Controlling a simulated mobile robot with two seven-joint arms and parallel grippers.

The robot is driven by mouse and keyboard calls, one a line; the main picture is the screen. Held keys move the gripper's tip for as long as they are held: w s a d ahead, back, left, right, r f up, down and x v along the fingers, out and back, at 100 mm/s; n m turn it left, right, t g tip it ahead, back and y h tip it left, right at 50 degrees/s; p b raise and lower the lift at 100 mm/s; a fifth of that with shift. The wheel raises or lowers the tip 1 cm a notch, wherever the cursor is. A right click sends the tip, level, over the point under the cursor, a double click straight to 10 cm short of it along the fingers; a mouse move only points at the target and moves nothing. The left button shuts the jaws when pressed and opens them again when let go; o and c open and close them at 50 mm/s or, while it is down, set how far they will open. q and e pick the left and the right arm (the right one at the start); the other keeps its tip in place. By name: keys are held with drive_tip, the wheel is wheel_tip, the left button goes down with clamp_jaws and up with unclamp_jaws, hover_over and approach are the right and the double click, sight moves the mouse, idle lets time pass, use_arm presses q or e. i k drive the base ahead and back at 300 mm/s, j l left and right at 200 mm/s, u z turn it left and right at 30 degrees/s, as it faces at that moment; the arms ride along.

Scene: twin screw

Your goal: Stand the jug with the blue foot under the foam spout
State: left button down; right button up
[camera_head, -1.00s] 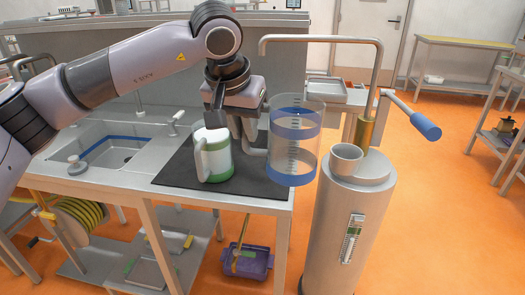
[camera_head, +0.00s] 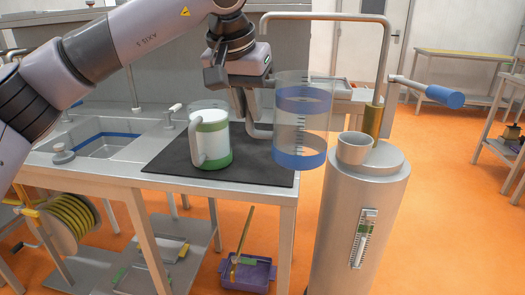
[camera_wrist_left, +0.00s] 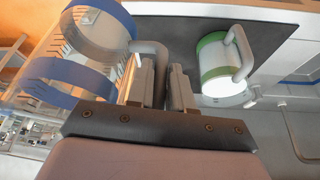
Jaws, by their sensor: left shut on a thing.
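The jug with the blue foot (camera_head: 300,159) is clear, with a second blue band near its rim. It is upright in the head view, at the table's right edge; its height above the table is unclear. My left gripper (camera_head: 245,108) is shut on its handle, to the jug's left. The wrist view shows the handle (camera_wrist_left: 135,80) at the fingers (camera_wrist_left: 166,75) and the blue-banded jug (camera_wrist_left: 70,72) beside them. The foam spout (camera_head: 262,27) is the down-turned end of a bent grey pipe, above and left of the jug in the picture. My right gripper is out of view.
A green-footed jug (camera_head: 213,143) stands on the dark mat (camera_head: 262,168), left of the gripper. A grey cylinder (camera_head: 360,215) with a small cup (camera_head: 355,148) and a blue-handled lever (camera_head: 444,97) stands to the right. A sink (camera_head: 105,146) is at left.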

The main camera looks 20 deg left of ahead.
sight(254, 139)
drive_tip(key=i+j, duration=0.8)
